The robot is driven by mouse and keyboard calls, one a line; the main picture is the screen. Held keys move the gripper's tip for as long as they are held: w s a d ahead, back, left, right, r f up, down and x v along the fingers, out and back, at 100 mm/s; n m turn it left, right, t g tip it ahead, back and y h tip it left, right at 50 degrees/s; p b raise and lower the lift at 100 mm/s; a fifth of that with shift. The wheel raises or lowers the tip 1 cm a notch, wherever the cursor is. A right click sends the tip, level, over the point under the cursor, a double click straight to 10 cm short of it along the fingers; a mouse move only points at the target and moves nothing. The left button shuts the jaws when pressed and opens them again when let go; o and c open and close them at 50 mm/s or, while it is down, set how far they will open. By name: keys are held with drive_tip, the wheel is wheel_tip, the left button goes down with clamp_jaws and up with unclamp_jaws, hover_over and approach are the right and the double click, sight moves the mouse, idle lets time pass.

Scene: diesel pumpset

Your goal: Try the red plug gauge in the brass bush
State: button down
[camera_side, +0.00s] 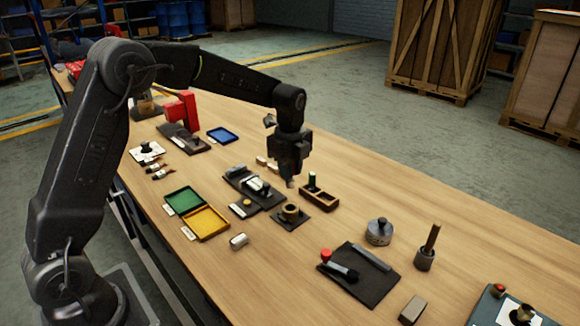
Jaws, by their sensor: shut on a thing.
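My gripper (290,176) points down above the work and is shut on a small piece. Only a short greyish tip shows below the jaws. It appears to be the red plug gauge, its colour hidden by the fingers. The brass bush (291,212) stands upright on a small dark pad, below the gripper and apart from it. A wooden stand (320,199) just to the right holds a dark upright gauge (312,180) at its left end. Its right end looks empty.
A dark mat (372,288) with a red-capped item and tools lies in front. Left of the bush are another tool mat and green (184,200) and yellow (206,222) trays. A round metal pot (379,232) and a handled cup (425,258) stand right. Bare wood lies behind the stand.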

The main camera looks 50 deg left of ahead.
sight(290, 187)
drive_tip(key=shift+f, duration=3)
drive_tip(key=shift+f, duration=1.4)
idle(0.4)
drive_tip(key=shift+r, duration=0.3)
idle(0.8)
drive_tip(key=shift+r, duration=0.4)
drive_tip(key=shift+r, duration=0.3)
drive_tip(key=shift+r, duration=0.75)
drive_tip(key=shift+r, duration=0.55)
